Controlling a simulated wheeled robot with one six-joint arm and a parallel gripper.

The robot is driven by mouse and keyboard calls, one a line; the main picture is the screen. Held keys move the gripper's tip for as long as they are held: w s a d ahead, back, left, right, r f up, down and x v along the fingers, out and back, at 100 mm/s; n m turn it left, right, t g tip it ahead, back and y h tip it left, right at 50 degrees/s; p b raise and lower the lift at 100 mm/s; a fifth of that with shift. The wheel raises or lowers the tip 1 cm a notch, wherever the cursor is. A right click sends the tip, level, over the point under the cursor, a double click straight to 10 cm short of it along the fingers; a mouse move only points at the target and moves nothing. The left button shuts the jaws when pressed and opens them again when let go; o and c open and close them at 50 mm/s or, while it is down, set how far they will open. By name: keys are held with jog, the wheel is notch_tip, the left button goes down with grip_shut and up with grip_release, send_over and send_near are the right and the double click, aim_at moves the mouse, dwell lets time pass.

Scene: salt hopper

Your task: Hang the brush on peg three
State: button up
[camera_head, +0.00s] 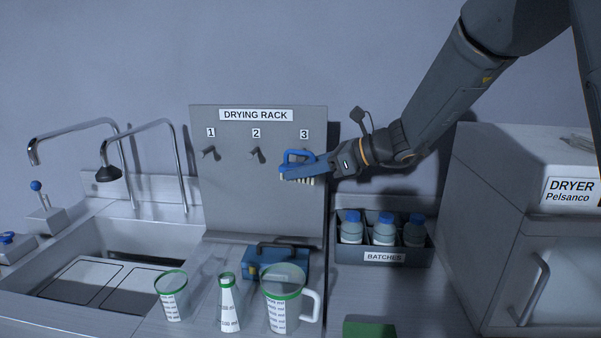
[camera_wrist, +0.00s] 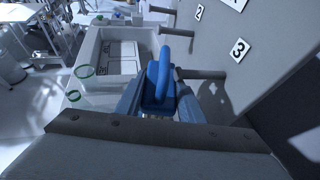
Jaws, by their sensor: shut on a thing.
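The blue brush (camera_head: 297,171) with pale bristles and a loop handle is in front of the drying rack (camera_head: 230,205), just below the number 3 label. My gripper (camera_head: 328,165) is shut on it from the right. In the wrist view the brush (camera_wrist: 163,75) is between my gripper's fingers (camera_wrist: 160,105), its loop standing up. Peg three (camera_wrist: 203,74) sticks out from the board to the right of the loop, its tip close to the loop. I cannot tell whether they touch. The brush hides peg three in the head view.
Peg one (camera_head: 209,153) and peg two (camera_head: 256,154) are bare. Below stand a measuring jug (camera_head: 283,305), a flask (camera_head: 229,305), a beaker (camera_head: 173,295) and a blue box (camera_head: 262,262). The batches crate (camera_head: 384,257) and dryer (camera_head: 530,235) are at right, the sink (camera_head: 100,260) at left.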

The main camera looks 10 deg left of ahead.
aim_at(303, 164)
jog(key=shift+w+a, duration=0.1)
jog(key=shift+w, duration=1.6)
jog(key=shift+w+f, duration=0.2)
jog(key=shift+w, duration=0.65)
jog(key=o, duration=1.3)
jog(key=shift+c, duration=0.2)
jog(key=shift+r, duration=0.1)
jog(key=shift+b, duration=0.3)
